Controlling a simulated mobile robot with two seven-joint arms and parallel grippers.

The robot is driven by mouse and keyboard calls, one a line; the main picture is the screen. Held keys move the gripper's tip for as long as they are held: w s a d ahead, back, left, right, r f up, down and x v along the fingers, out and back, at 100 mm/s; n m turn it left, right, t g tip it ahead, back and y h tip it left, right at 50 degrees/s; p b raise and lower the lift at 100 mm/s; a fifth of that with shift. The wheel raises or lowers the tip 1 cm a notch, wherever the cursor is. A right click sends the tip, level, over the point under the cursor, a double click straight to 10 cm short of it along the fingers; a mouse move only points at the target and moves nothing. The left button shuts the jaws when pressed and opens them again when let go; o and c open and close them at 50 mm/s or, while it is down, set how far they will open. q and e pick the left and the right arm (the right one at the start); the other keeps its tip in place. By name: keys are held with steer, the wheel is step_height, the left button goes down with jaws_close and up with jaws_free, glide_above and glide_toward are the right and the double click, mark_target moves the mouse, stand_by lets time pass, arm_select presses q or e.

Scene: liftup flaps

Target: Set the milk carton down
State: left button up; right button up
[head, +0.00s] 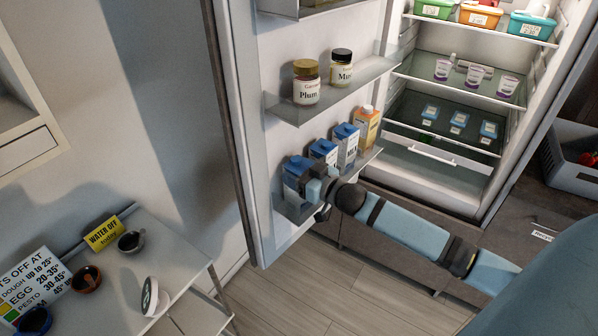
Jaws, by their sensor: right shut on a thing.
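Blue-topped white milk cartons stand in a row on the lower shelf (378,152) of the open fridge door. The front carton (294,180) is at the row's near left end, partly hidden by my right gripper (315,192). The right gripper is shut on this carton, which looks upright at shelf level. I cannot tell whether its base touches the shelf. A second carton (322,150) and a third carton (346,142) stand behind it. My left gripper is out of view.
An orange carton (366,125) stands at the row's far end. Plum (306,85) and mustard (341,68) jars stand on the door shelf above. Inside the fridge are shelves with cups and tubs. A white side table (185,262) with cups stands at lower left.

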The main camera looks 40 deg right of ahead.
steer(key=shift+r, duration=0.1)
steer(key=o, duration=1.7)
steer(key=shift+f, duration=0.2)
steer(key=shift+c, duration=0.2)
steer(key=shift+s+r, duration=0.1)
steer(key=shift+r, duration=0.05)
steer(key=f+b+v, duration=0.1)
steer(key=v, duration=1)
steer(key=s+a+f+g, duration=0.5)
steer(key=s+a+f, duration=1.1)
steer(key=a+f, duration=0.4)
steer(key=shift+f+g+h, duration=0.4)
